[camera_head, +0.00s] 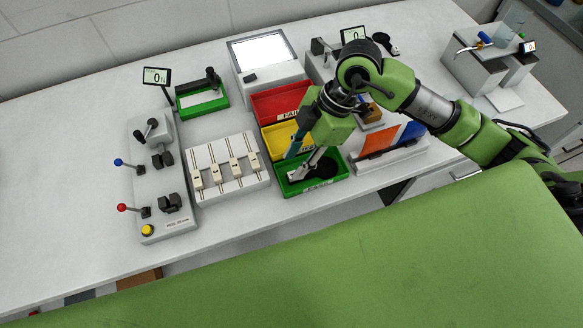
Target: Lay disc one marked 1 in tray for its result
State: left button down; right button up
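Three trays stand in a column: a red tray (283,100) with a label that seems to read FAIL, a yellow tray (271,138), and a green tray (285,189) nearest me. A dark, round shape that looks like a disc (324,169) lies in the green tray; no number on it can be read. My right gripper (303,165) points down into the green tray, just left of the dark disc. Its fingers look apart, with nothing visible between them. The gripper and wrist hide part of the yellow and green trays. My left gripper is out of view.
A peel-test fixture (160,190) with levers and a white rack (228,167) of strips stand left of the trays. A light box (262,52) stands behind. A stand with orange and blue panels (380,143) is close on the right. The table's left end is clear.

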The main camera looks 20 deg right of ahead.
jog(key=v, duration=0.8)
jog(key=shift+b, duration=0.45)
